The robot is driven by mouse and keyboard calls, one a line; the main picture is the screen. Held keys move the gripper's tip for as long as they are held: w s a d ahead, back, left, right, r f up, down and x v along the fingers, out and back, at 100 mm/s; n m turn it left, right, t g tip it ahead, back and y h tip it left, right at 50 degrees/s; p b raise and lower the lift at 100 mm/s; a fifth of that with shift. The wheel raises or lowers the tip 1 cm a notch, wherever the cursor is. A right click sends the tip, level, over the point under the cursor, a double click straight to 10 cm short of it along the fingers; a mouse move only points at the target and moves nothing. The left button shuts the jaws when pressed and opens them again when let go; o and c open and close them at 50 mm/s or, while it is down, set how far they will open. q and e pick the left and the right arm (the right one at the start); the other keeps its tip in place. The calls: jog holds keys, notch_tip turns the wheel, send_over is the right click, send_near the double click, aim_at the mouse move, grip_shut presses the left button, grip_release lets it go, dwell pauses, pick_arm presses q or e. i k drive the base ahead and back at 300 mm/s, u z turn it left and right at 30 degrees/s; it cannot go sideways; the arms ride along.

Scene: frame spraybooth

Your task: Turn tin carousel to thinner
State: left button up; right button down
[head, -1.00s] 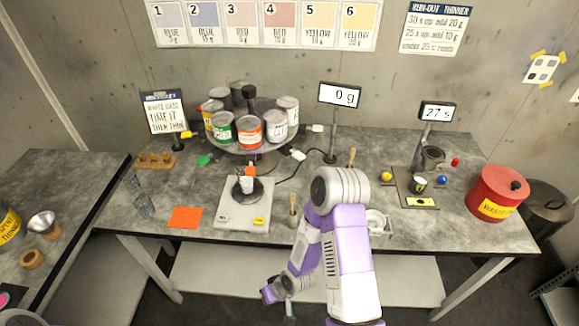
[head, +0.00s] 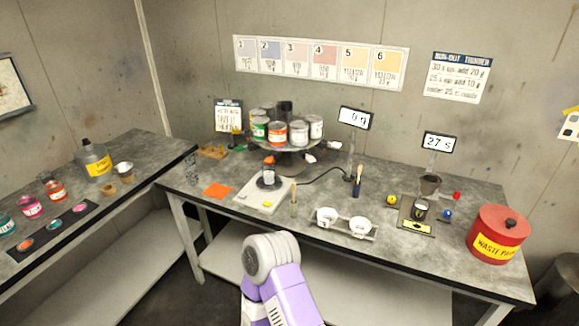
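The tin carousel (head: 287,150) stands at the back of the main table with several tins around a dark central post (head: 285,108). A green-labelled tin (head: 260,128) is at its front left and an orange-red-labelled tin (head: 277,133) is near the front. A pale tin (head: 298,132) is front right, with another pale tin (head: 315,126) at the right. The tin labels are too small to read, so I cannot tell which is thinner. A purple and white arm of mine enters at the bottom centre, well short of the carousel. Neither gripper shows.
A scale (head: 251,194) with a small cup on it stands in front of the carousel. A red waste tin (head: 497,234) is at the right end. A side table (head: 140,150) with paint pots is at left.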

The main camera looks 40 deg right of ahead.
aim_at(285, 131)
jog(key=z, duration=0.65)
jog(key=i, duration=0.7)
jog(key=z, duration=0.6)
